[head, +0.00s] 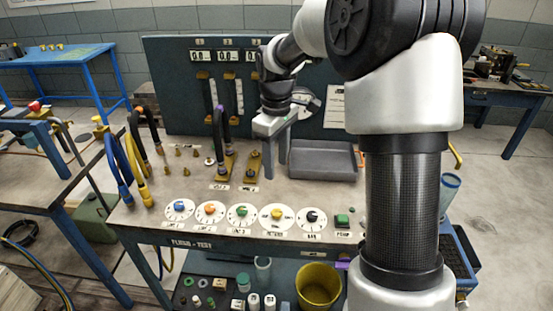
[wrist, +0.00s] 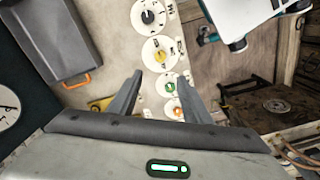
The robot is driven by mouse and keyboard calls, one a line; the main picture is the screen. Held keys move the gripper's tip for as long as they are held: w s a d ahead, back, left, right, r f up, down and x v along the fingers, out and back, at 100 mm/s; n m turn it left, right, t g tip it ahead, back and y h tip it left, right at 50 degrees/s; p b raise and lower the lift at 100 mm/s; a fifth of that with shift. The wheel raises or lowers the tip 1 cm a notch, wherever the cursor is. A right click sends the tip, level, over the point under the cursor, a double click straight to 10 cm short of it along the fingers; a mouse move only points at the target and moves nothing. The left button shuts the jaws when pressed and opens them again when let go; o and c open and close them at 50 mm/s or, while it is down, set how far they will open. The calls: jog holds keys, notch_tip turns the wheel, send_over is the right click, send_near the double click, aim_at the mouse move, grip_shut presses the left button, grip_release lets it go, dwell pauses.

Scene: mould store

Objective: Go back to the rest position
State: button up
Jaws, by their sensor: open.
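My gripper (head: 275,170) is open and empty above the back part of the test bench (head: 150,212) in the head view. It hangs in front of the upright gauge panel (head: 180,100), just left of the grey tray (head: 325,172). In the wrist view the two fingers of my gripper (wrist: 160,76) stand apart with nothing between them. The grey tray (wrist: 50,35) lies at upper left there. The row of dials runs beyond the fingers, with the yellow-knobbed dial (wrist: 160,54) near the middle. My arm hides part of the panel and the bench's right end.
A purple-ended dark hose (head: 221,130) arches up just left of my gripper. Blue, yellow and black hoses (head: 132,165) stand at the bench's left. A yellow bucket (head: 319,286) sits below the front edge. Floor shows at right.

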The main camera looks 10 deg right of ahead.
jog(key=shift+r, duration=0.1)
dwell(0.3)
jog(key=s+r+m+t+p, duration=0.2)
jog(key=s+r+m+p, duration=0.1)
jog(key=s+r, duration=0.6)
jog(key=s+r+m+t+p, duration=0.3)
jog(key=s+r+m, duration=0.3)
jog(key=s, duration=1)
notch_tip(320, 180, up, 4)
jog(key=shift+f+t+p, duration=0.15)
jog(key=shift+t+p, duration=0.15)
jog(key=shift+p, duration=0.45)
